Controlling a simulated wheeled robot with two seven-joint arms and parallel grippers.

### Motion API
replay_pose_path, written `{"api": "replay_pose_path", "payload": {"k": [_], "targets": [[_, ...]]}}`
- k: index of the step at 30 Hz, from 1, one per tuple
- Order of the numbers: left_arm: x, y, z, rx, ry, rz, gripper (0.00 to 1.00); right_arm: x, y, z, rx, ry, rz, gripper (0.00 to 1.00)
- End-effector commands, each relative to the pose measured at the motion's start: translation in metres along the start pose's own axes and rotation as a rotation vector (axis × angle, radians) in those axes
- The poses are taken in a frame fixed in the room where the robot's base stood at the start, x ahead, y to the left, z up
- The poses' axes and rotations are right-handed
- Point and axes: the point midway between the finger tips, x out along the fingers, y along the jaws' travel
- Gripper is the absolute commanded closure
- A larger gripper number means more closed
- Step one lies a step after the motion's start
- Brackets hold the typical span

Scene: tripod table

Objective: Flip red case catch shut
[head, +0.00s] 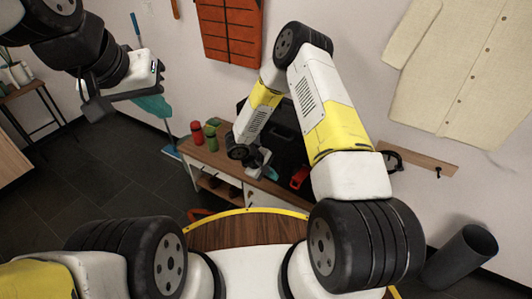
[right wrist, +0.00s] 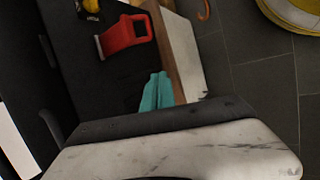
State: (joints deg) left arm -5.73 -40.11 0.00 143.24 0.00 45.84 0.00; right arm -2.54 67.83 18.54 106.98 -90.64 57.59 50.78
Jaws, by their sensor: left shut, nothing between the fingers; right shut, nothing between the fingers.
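The red catch (head: 299,178) is at the front of a black case (head: 287,128) on the dresser. The right wrist view shows the red catch (right wrist: 126,35) as a broad red piece against the black case (right wrist: 85,62); I cannot tell how far it is tilted. My right gripper's teal fingers (right wrist: 158,76) are shut and empty, below and to the right of the catch in that view, apart from it in the picture. In the head view my right arm partly hides the case. My left gripper (head: 155,106) is shut and empty, raised at the upper left, far from the case.
The dresser (head: 205,157) has a wooden top. A red bottle (head: 197,132) and a green one (head: 211,130) stand at its left. A yellow and black piece (right wrist: 91,8) lies near the catch. A dark bin (head: 462,257) stands at right. The floor at left is largely clear.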

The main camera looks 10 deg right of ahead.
Motion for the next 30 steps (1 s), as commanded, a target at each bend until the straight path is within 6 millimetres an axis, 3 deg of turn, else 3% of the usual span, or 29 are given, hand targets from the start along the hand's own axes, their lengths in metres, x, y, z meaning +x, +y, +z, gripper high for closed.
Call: {"api": "replay_pose_path", "payload": {"k": [3, 7, 15, 30], "targets": [[0.0, 0.0, 0.0, 0.0, 0.0, 0.0, 1.0, 0.028, -0.001, 0.001, 0.001, -0.004, -0.003, 1.0], [0.0, 0.0, 0.0, 0.0, 0.0, 0.0, 1.0, 0.05, 0.0, 0.003, 0.001, -0.002, -0.002, 1.0], [0.0, 0.0, 0.0, 0.0, 0.0, 0.0, 1.0, 0.035, 0.0, 0.034, 0.0, 0.0, 0.0, 1.0], [0.0, 0.0, 0.0, 0.0, 0.0, 0.0, 1.0, 0.033, 0.001, 0.038, 0.0, 0.0, -0.003, 1.0]]}}
